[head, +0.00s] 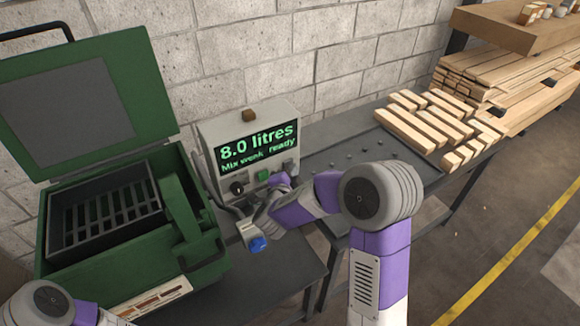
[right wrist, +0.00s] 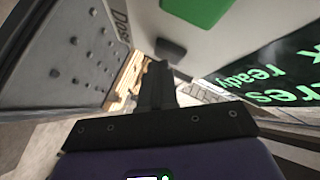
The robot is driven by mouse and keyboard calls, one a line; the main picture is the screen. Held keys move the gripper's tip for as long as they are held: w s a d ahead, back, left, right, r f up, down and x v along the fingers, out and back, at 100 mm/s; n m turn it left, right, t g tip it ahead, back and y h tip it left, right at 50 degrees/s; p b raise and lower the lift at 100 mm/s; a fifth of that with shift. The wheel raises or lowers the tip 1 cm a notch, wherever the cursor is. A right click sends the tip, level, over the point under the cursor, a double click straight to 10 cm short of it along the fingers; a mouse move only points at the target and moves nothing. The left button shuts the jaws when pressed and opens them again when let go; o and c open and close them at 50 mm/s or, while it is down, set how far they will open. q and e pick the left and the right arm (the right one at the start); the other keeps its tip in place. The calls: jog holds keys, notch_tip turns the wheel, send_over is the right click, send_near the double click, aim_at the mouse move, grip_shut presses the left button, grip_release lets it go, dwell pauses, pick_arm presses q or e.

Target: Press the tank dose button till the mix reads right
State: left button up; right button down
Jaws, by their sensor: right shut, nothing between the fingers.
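The tank's control box (head: 208,132) stands against the wall. Its display (head: 255,146) reads "8.0 litres" and "Mix weak ready". Below it are a black knob (head: 237,188) and a green button (head: 262,175); the green button also shows in the right wrist view (right wrist: 195,11). My right gripper (head: 281,183) is shut and empty at the lower right of the box front, partly covering the controls there. My left gripper is out of view.
An open green case (head: 200,272) with a black grille (head: 105,212) stands left of the box. Wooden pieces (head: 405,127) lie on the bench at right. A concrete block wall is close behind.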

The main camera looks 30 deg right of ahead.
dwell(0.3)
jog(key=shift+s, duration=0.9)
jog(key=shift+b, duration=0.3)
jog(key=s, duration=0.3)
jog(key=s+b, duration=0.1)
jog(key=s, duration=0.1)
jog(key=shift+d, duration=0.25)
jog(key=shift+f, duration=0.1)
